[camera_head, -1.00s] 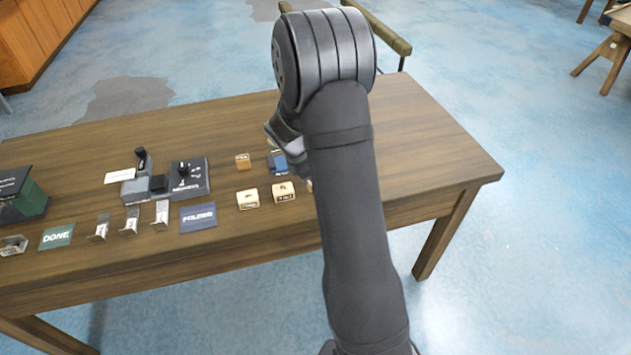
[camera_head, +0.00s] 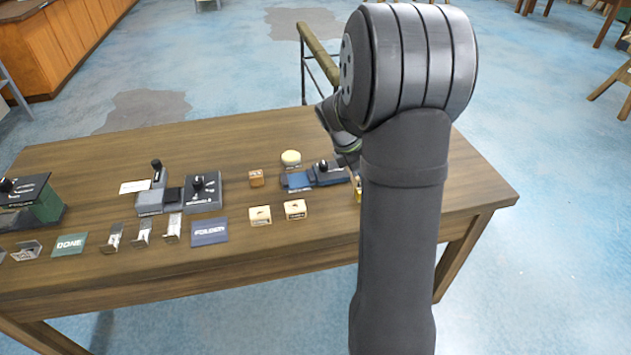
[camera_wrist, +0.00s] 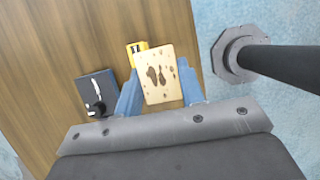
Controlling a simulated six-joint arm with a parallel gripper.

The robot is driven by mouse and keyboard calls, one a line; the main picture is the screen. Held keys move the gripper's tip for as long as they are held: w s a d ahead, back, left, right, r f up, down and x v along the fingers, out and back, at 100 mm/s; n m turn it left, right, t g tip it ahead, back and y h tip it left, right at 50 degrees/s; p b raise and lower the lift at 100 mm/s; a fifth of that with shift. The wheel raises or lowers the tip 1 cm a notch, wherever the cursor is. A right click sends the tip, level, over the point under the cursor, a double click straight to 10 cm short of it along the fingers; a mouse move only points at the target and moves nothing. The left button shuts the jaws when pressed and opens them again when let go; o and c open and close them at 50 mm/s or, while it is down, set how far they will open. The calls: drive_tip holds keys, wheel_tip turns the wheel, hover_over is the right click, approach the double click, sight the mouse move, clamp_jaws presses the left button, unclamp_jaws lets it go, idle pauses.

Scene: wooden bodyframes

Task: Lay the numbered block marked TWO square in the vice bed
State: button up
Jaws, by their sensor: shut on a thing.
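In the wrist view my gripper (camera_wrist: 160,90) is shut on a cream block (camera_wrist: 158,78) with dark marks on its face. I cannot read a number on it. In the head view my arm hides the fingertips and this block. Two more cream blocks (camera_head: 260,215) (camera_head: 295,209) lie at the front of the table, their marks too small to read. A grey vice-like fixture (camera_head: 180,193) with black knobs stands left of centre. A blue fixture (camera_head: 298,180) with a dark lever part lies nearer my arm. I cannot tell for certain which is the vice.
A brown block (camera_head: 256,178) and a round cream piece (camera_head: 291,157) are near the blue fixture. A yellow piece (camera_wrist: 137,50) is close beside the held block.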

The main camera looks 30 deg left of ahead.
drive_tip(key=w+a, duration=0.4)
drive_tip(key=a, duration=0.6)
hover_over(301, 179)
drive_tip(key=s, duration=0.1)
drive_tip(key=f, duration=0.6)
drive_tip(key=shift+a+f, duration=0.3)
drive_tip(key=shift+s+a+f, duration=0.1)
drive_tip(key=shift+a+f, duration=0.15)
drive_tip(key=shift+f, duration=1.85)
drive_tip(key=shift+f, duration=0.1)
drive_tip(key=o, duration=0.6)
drive_tip(key=shift+f, duration=0.1)
drive_tip(key=shift+c, duration=0.2)
drive_tip(key=o, duration=0.4)
drive_tip(key=shift+o, duration=0.2)
